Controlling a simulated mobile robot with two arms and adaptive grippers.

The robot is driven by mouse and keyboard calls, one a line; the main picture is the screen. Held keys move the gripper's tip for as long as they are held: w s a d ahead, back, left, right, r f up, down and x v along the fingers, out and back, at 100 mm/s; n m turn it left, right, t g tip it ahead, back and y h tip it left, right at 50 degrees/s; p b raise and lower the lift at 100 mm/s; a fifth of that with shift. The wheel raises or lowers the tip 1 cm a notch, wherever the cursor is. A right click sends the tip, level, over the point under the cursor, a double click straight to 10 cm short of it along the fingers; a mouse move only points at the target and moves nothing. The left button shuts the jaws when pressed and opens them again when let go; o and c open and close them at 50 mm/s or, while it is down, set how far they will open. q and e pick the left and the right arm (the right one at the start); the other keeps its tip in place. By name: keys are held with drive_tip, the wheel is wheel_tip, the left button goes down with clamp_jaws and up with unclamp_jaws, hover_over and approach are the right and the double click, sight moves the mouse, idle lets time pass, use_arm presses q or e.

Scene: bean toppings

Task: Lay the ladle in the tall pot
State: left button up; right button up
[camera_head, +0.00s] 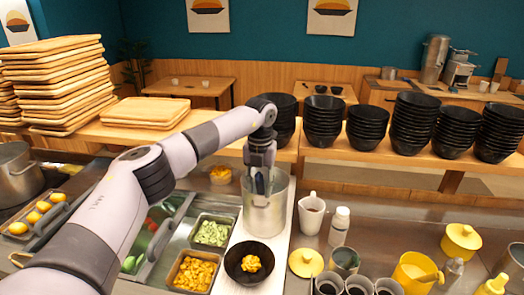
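The tall pot (264,215) is a steel cylinder standing upright on the counter in the middle of the view. My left gripper (260,185) points down at the pot's mouth, with its fingertips at about rim level or inside the opening. The ladle cannot be clearly made out. Something thin and grey shows between or beside the fingers, too small to tell from the fingers themselves. The inside of the pot is mostly hidden by the gripper and the pot's wall. My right gripper is out of view.
A black bowl with yellow food (250,264) stands just in front of the pot. Trays of yellow pieces (194,273) and green pieces (212,233) lie left of it. A white jug (311,213) and bottle (339,226) stand right. Stacked black bowls (323,120) line the shelf behind.

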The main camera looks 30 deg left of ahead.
use_arm(q)
drive_tip(key=shift+o, duration=0.8)
drive_tip(key=shift+w, duration=0.1)
drive_tip(key=shift+r, duration=0.1)
wheel_tip(320, 180, up, 12)
drive_tip(key=shift+w+f, duration=0.1)
drive_tip(key=shift+f, duration=0.1)
